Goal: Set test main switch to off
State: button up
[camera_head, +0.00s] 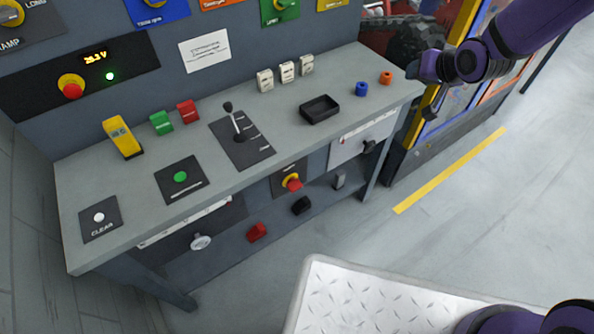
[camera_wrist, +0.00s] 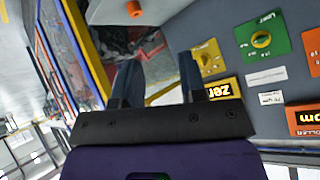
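A red handle on a yellow round base (camera_head: 291,182) sits on a dark plate on the bench's front face, below the top. A second red knob on a yellow base (camera_head: 70,86) is on the back panel at left, beside a lit voltage display (camera_head: 95,57) and a green lamp (camera_head: 110,76). No label readable here tells which is the test main switch. My gripper (camera_head: 432,85) is beyond the bench's right end, well away from both. In the wrist view my gripper (camera_wrist: 157,78) has its two fingers apart with nothing between them.
A lower shelf holds small blocks.

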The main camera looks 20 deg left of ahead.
jog(key=s+a+f+y, duration=0.1)
jog(key=a+f+y, duration=0.1)
jog(key=a+f, duration=0.2)
jog(key=s+a+f+m+y, duration=0.1)
jog(key=a+f, duration=0.4)
jog(key=f, duration=0.6)
jog(key=s+a+f+m+y, duration=0.1)
jog(key=s+a+f+y, duration=0.1)
jog(key=a+f, duration=0.3)
jog(key=shift+s+a+f+y, duration=0.15)
jog(key=shift+f+y, duration=0.15)
jog(key=shift+f, duration=0.35)
jog(key=shift+s+a+f+y, duration=0.1)
jog(key=shift+f+y, duration=0.2)
jog(key=shift+f, duration=0.3)
jog(key=m+t+y, duration=0.3)
jog(key=m, duration=0.5)
send_near(296, 187)
jog(key=x, duration=1)
jog(key=shift+f, duration=0.3)
grip_shut()
